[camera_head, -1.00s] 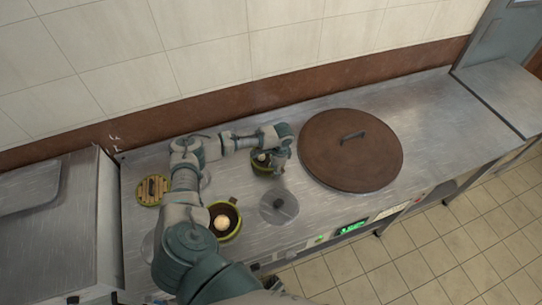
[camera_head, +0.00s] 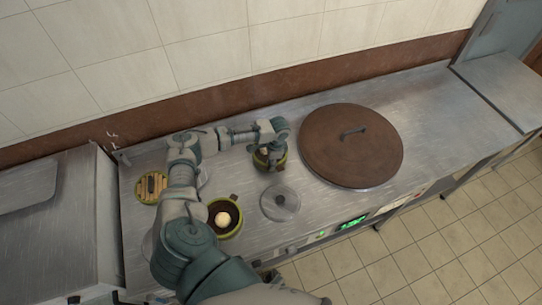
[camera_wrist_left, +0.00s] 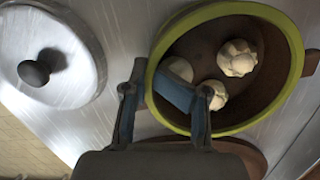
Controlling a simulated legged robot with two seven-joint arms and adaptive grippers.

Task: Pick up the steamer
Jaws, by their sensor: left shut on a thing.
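The steamer (camera_head: 259,162) is a small round pot with a yellow-green rim and dark inside, partly hidden by my left arm in the head view. In the left wrist view the steamer (camera_wrist_left: 298,52) holds several pale buns, and a brown handle shows at its side. My left gripper (camera_head: 276,156) is at the steamer's right side. In the left wrist view its fingers (camera_wrist_left: 165,88) are shut on the near rim, one inside and one outside. I cannot tell whether the steamer is clear of the counter.
A second green-rimmed steamer (camera_head: 236,221) with a bun stands near my left arm. A slatted round piece (camera_head: 150,187) is at the left. A large brown lid (camera_head: 350,148) stands close on the right.

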